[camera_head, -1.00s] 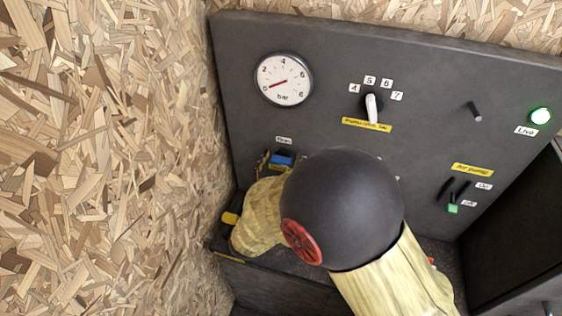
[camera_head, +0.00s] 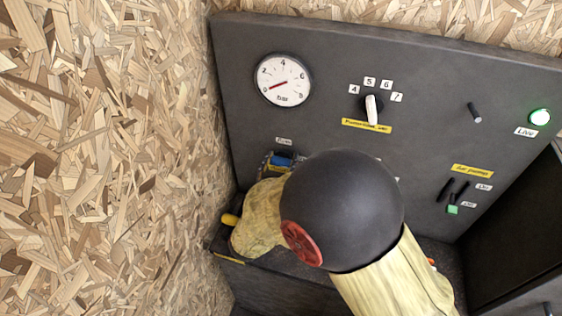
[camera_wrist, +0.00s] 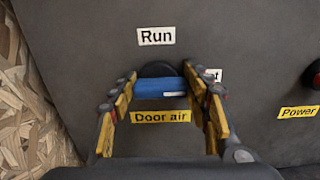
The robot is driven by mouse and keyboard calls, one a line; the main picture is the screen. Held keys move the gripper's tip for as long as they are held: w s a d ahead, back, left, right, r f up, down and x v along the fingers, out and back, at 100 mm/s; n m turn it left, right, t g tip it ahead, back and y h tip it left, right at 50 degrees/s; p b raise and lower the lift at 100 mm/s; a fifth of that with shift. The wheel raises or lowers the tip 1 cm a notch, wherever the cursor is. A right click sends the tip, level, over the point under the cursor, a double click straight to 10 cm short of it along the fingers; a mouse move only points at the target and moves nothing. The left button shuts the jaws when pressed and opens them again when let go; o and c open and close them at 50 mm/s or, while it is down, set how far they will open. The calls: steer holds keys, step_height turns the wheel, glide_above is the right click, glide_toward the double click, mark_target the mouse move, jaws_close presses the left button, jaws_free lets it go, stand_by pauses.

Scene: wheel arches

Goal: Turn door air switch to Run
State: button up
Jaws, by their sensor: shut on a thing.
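The door air switch (camera_wrist: 160,88) is a blue bar handle on a dark round base. A white mark is on its right end, and the bar lies about level in the wrist view, mark towards a partly hidden label ending in "t" (camera_wrist: 213,75). The "Run" label (camera_wrist: 156,36) is above it and the yellow "Door air" label (camera_wrist: 160,117) below. My gripper (camera_wrist: 161,84) is shut on the blue handle, with one yellow-padded finger at each end. In the head view my arm hides much of this area; a bit of the blue handle (camera_head: 281,160) shows.
The dark panel (camera_head: 330,60) also carries a bar gauge (camera_head: 283,80), a white-pointer knob (camera_head: 372,109), a short peg (camera_head: 474,112), a lit green "Live" lamp (camera_head: 540,117) and a green-tipped switch (camera_head: 453,209). A chipboard wall (camera_head: 100,150) stands close on the left.

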steer(key=shift+r+p, duration=0.1)
steer(key=shift+p, duration=0.3)
steer(key=shift+r+n+p, duration=0.1)
steer(key=shift+n+p, duration=0.6)
steer(key=n+p, duration=0.2)
steer(key=p, duration=0.1)
steer(key=shift+r+p, duration=0.1)
steer(key=shift+p, duration=0.2)
steer(key=n+p, duration=0.5)
steer(key=p, duration=0.2)
steer(key=shift+a+n, duration=0.2)
steer(key=shift+n, duration=0.2)
steer(key=n+p, duration=0.5)
steer(key=shift+w+a, duration=0.1)
steer(key=shift+f+n+p, duration=0.2)
steer(key=shift+n+p, duration=0.55)
steer(key=shift+n, duration=0.15)
steer(key=shift+f+n+p, duration=0.15)
steer(key=shift+n+p, duration=0.6)
steer(key=shift+n, duration=0.15)
steer(key=o, duration=1.2)
steer(key=shift+f, duration=0.1)
